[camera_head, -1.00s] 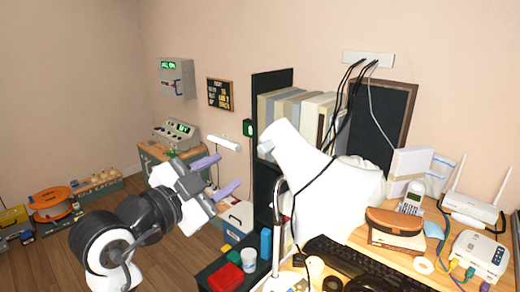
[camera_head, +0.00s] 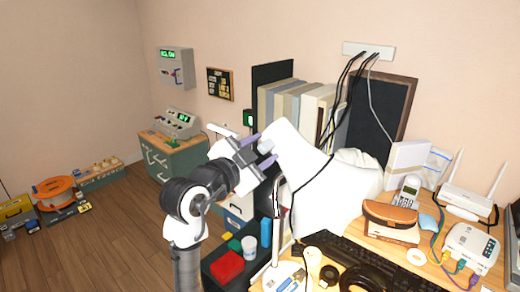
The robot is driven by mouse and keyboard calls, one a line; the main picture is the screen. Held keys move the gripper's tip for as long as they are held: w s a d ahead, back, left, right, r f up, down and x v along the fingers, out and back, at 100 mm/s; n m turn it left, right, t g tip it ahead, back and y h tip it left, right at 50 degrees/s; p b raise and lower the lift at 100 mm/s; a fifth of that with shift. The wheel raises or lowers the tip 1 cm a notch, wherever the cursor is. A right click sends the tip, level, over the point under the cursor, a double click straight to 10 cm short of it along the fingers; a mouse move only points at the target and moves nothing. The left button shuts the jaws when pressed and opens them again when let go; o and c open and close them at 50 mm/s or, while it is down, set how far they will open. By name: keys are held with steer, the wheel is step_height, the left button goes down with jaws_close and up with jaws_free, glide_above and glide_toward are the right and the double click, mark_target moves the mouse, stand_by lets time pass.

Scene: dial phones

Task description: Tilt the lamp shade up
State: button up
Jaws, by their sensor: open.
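The lamp has a large white shade (camera_head: 315,180) that slants from a narrow upper-left end down to a wide lower-right end. A thin metal pole (camera_head: 277,225) rises below it from a round white base (camera_head: 283,277) on the desk. My gripper (camera_head: 259,145) is open, with its two purple fingers pointing right at the narrow upper-left end of the shade. One finger appears beside that end. I cannot tell whether it touches the shade. The far side of the shade and its joint with the pole are partly hidden.
The desk holds a black keyboard (camera_head: 365,262), a brown case (camera_head: 390,216), a cordless phone (camera_head: 406,192) and a white router (camera_head: 471,248). Binders (camera_head: 296,100) stand behind the shade. A red box (camera_head: 227,266) sits on the low dark shelf.

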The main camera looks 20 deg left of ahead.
jaws_close()
steer(key=shift+a, duration=0.1)
steer(key=shift+w+a+f+n+g, duration=0.1)
steer(key=shift+w+a+f+n, duration=0.15)
steer(key=shift+a+f+n, duration=0.55)
steer(key=shift+w+a+f+n+g, duration=0.15)
steer(key=shift+a+n, duration=0.4)
steer(key=shift+n, duration=0.7)
steer(key=shift+w+a+f+n+g, duration=0.1)
steer(key=shift+w+a+f+n, duration=0.35)
steer(key=shift+n, duration=0.6)
steer(key=shift+s+a, duration=0.1)
steer(key=shift+a, duration=0.1)
jaws_free()
